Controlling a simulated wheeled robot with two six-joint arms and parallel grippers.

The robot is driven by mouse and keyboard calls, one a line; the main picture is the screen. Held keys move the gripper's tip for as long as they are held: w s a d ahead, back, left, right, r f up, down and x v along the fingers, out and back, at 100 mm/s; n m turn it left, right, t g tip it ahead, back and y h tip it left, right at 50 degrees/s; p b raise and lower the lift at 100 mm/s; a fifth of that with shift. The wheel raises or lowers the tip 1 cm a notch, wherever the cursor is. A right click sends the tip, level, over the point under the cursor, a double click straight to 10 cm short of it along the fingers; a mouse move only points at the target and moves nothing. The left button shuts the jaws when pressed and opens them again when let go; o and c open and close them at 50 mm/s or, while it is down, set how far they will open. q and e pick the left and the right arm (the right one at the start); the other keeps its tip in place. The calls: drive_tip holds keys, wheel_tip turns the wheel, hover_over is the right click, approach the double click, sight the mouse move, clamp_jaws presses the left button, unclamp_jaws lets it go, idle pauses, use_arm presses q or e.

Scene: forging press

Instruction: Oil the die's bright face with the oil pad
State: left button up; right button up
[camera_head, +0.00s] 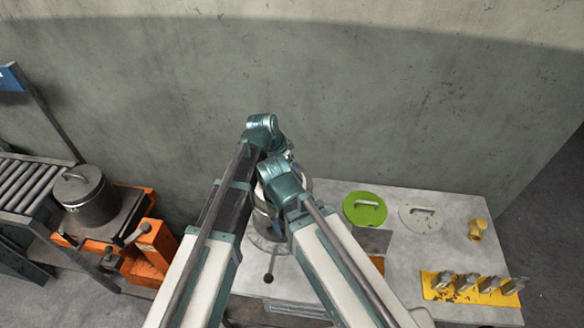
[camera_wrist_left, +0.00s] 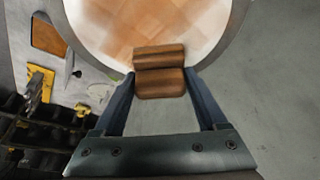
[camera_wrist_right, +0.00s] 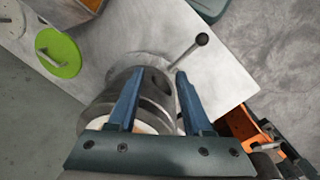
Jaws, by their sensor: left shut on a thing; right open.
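My left gripper (camera_wrist_left: 158,84) is shut on the oil pad (camera_wrist_left: 160,84), a brown block with rounded edges. The pad overlaps the near edge of the die's round bright face (camera_wrist_left: 205,25) in the left wrist view; I cannot tell if they touch. Brown patches cover much of that face. The die, a dark steel cylinder (camera_wrist_right: 155,88), lies beyond my right gripper (camera_wrist_right: 158,78), which is open and empty above it. A sliver of the face shows low in the right wrist view.
A lever with a black ball knob (camera_wrist_right: 201,39) sticks out beside the cylinder. On the table are a green disc (camera_head: 365,215), a grey disc (camera_head: 428,226), a brass piece (camera_head: 477,229) and a yellow rack (camera_head: 440,293). A lidded pot (camera_head: 86,200) stands at left. A wall closes the back.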

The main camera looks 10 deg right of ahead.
use_arm(q)
drive_tip(key=shift+w+d, duration=0.1)
drive_tip(key=shift+d, duration=0.3)
use_arm(e)
drive_tip(key=shift+a, duration=0.4)
use_arm(q)
drive_tip(key=shift+w+a+f, duration=0.1)
drive_tip(key=shift+w+a, duration=0.05)
drive_tip(key=shift+a, duration=1.55)
use_arm(e)
drive_tip(key=shift+s+d+f, duration=0.1)
drive_tip(key=shift+s+d, duration=0.05)
drive_tip(key=shift+s, duration=0.05)
use_arm(q)
drive_tip(key=shift+a, duration=0.1)
drive_tip(key=shift+w+a, duration=0.25)
drive_tip(key=shift+a, duration=0.5)
drive_tip(key=shift+w+a, duration=0.2)
drive_tip(key=shift+a, duration=0.55)
drive_tip(key=shift+w+a, duration=0.25)
drive_tip(key=shift+a, duration=0.5)
drive_tip(key=shift+w+a, duration=0.25)
drive_tip(key=shift+a, duration=0.5)
